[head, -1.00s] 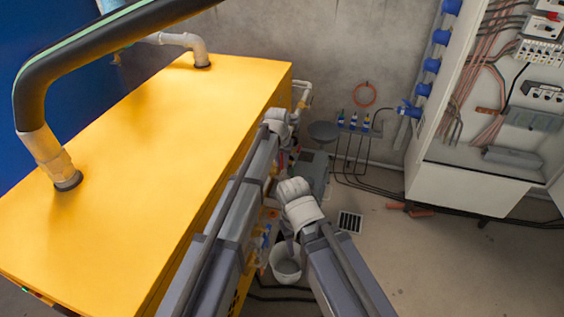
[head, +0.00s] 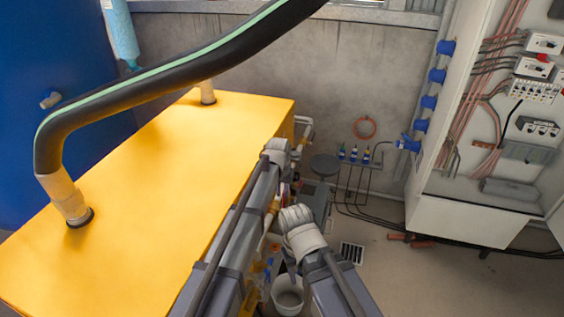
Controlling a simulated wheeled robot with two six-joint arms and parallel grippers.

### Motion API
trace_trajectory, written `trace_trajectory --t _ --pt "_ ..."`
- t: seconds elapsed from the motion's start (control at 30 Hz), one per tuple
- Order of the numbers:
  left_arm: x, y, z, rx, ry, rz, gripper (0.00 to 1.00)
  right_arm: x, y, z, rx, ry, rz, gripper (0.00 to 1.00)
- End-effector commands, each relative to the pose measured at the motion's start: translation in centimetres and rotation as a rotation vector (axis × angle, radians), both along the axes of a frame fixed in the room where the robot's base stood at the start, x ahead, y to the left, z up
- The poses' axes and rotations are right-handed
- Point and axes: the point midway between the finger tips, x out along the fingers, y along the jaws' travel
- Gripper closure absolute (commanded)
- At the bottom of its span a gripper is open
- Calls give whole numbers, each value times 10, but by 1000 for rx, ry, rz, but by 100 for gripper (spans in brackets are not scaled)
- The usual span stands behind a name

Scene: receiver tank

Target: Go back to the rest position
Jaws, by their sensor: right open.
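Both my arms reach forward along the right side of a yellow tank housing (head: 150,200). My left gripper (head: 292,168) is the farther one, close beside the tank's right side. It is small and mostly hidden by its own wrist, so its jaws cannot be made out. My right gripper (head: 289,262) points down below its pale wrist, above and near a white bucket (head: 288,300) on the floor. It is open, and I see nothing held in it.
A thick black hose (head: 160,85) with a green stripe arches over the tank. An open electrical cabinet (head: 465,212) stands at the right. A floor drain (head: 352,253), cables and orange pieces (head: 410,240) lie on the floor. The floor at lower right is otherwise clear.

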Motion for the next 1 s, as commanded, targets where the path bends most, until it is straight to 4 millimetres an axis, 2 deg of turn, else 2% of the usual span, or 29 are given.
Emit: trace_trajectory --t 0.17,0.3,0.4,0.5,0.6,0.7,0.87,1.0 --pt "-85 15 16 34 52 -6 78 0 0 18 0 0 0 50" --pt "-174 34 30 79 112 -10 78 0 0 34 0 0 0 50" --pt "-229 49 39 112 152 -9 78 0 0 43 0 0 -1 50" --pt "-271 60 46 137 184 -10 78 0 0 49 0 0 -1 50" --pt "-297 68 50 156 205 -9 78 0 0 53 0 0 -1 50" --pt "-309 73 51 165 216 -8 78 0 0 54 0 0 -1 50" --pt "-312 73 50 169 220 -7 78 0 0 53 0 0 -1 50" --pt "-311 73 37 168 220 -7 78 0 0 40 0 0 -1 50"
